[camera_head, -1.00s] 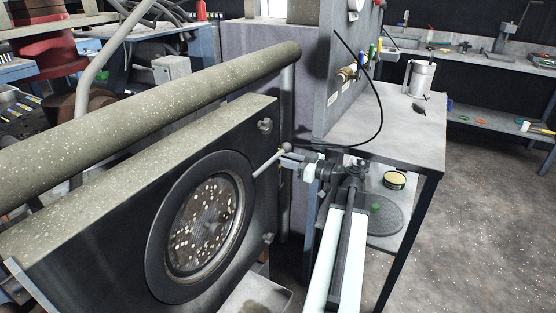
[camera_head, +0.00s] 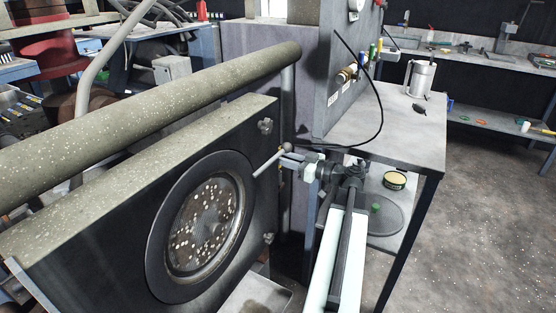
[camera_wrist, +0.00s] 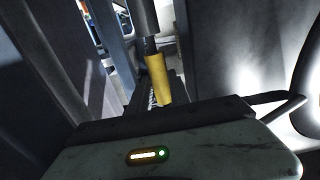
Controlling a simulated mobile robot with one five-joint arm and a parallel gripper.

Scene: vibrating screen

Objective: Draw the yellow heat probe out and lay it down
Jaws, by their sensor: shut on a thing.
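The yellow heat probe (camera_wrist: 159,80) shows in the wrist view as a yellow grip in front of my wrist housing, with a grey cylindrical part above it. My gripper (camera_head: 289,158) is shut on the probe, beside the right end of the dark machine housing. In the head view the probe is mostly hidden by the gripper and the housing. I cannot tell how deep its far end sits.
The dark housing (camera_head: 262,190) with a round window (camera_head: 205,222) stands left of my arm. A thick speckled pipe (camera_head: 150,105) runs above it. A grey table (camera_head: 400,130) with a metal jug (camera_head: 419,78) stands right. A black cable (camera_head: 381,112) hangs behind the gripper.

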